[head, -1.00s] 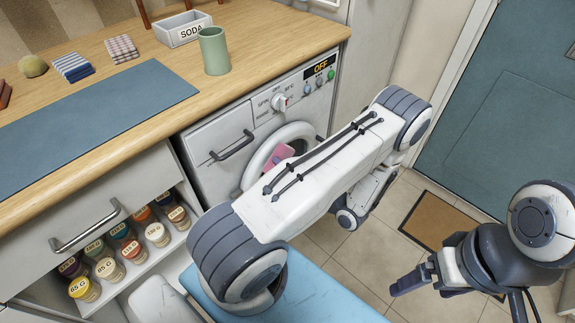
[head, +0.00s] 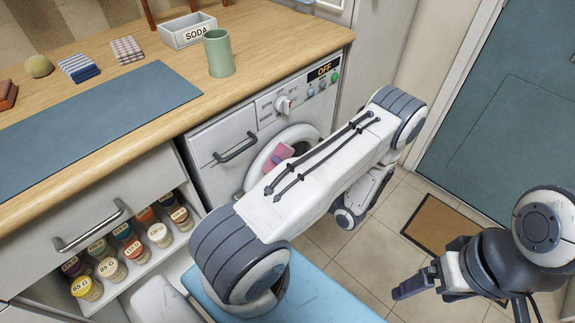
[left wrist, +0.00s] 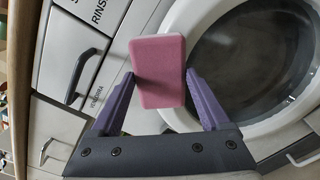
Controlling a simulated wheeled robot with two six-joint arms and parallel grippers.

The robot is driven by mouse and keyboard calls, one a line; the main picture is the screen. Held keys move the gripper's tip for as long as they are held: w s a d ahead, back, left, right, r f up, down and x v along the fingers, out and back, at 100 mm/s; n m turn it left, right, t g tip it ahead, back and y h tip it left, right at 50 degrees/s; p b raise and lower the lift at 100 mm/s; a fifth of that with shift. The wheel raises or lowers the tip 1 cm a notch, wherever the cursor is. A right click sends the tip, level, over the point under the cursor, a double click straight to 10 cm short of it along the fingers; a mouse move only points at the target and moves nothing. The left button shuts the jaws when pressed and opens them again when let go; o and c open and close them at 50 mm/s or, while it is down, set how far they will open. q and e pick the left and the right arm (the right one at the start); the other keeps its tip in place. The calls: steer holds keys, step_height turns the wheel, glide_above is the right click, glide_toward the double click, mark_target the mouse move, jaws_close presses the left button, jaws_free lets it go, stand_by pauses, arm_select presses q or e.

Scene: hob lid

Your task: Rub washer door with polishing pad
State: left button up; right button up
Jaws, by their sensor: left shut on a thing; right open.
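The washer door (head: 257,177) is a white round ring with dark glass on the front of the white washer, and it looks closed. It also shows in the left wrist view (left wrist: 188,55). The polishing pad (head: 278,155) is a pink block. My left gripper (left wrist: 160,78) is shut on the pad (left wrist: 162,92), one purple finger on each side. The pad is in front of the left part of the door ring; I cannot tell whether it touches. In the head view my left arm hides the left gripper and much of the door. My right gripper (head: 415,284) is open and empty, away from the washer.
The counter (head: 270,65) above holds a green cup (head: 218,53), a SODA box (head: 188,30), folded cloths and a blue mat (head: 90,125). An open drawer (head: 140,275) with several labelled jars is at the left. A door mat (head: 438,226) lies on the tiled floor.

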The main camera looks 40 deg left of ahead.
mark_target(292, 155)
arm_select(q)
steer(key=shift+a, duration=0.35)
steer(key=shift+w, duration=0.1)
steer(key=w, duration=0.3)
steer(key=shift+w+d, duration=0.15)
steer(key=shift+w, duration=0.25)
steer(key=shift+s+r+p, duration=0.1)
steer(key=shift+s+p, duration=0.2)
steer(key=shift+s, duration=0.75)
steer(key=shift+s+a, duration=0.3)
steer(key=shift+s, duration=0.45)
steer(key=shift+s+a+p, duration=0.1)
steer(key=shift+s+p, duration=0.2)
steer(key=shift+s, duration=0.05)
steer(key=shift+c, duration=0.6)
